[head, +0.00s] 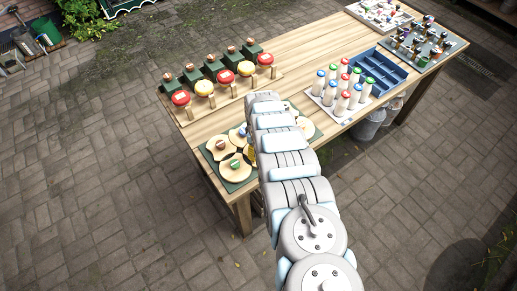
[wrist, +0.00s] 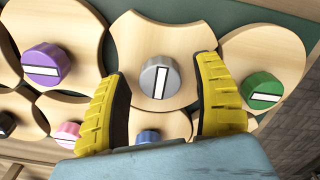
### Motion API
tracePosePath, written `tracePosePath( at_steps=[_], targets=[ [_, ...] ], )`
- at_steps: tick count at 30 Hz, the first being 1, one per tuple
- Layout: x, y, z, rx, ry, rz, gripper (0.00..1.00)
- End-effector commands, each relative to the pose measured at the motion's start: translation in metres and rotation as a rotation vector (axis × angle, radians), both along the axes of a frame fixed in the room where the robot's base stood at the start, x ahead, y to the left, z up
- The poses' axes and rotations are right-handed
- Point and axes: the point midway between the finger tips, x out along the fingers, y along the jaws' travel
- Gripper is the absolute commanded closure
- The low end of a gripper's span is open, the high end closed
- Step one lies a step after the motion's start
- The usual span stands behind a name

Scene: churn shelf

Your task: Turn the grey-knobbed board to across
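The grey knob (wrist: 162,74) sits on a pale wooden board (wrist: 143,36) with scooped sides, in the middle of the wrist view. Its white bar runs nearly up and down in that view. My gripper (wrist: 161,76) is open, its yellow fingers to the left and right of the knob with gaps on both sides. I cannot tell how far the fingertips are above the board. In the head view my arm covers this spot, and I cannot make out the grey knob there.
Close by are boards with a purple knob (wrist: 46,64), a green knob (wrist: 263,90), a pink knob (wrist: 70,134) and a blue knob (wrist: 148,137), on a dark green panel (head: 242,184). Red and yellow discs stand behind. Bottles (head: 342,98) and a blue crate (head: 386,72) are right.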

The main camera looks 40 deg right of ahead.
Motion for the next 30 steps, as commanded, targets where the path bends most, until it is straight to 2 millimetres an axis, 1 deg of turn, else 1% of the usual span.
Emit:
tracePosePath(
  at_steps=[7,13,22,30],
  targets=[
    [0.0,0.0,0.002,0.0,0.0,0.0,0.33],
    [0.0,0.0,0.01,0.002,0.001,0.0,0.33],
    [-0.001,0.0,0.032,0.001,0.003,0.0,0.33],
    [0.0,0.0,0.057,0.0,0.0,0.0,0.33]
  ],
)
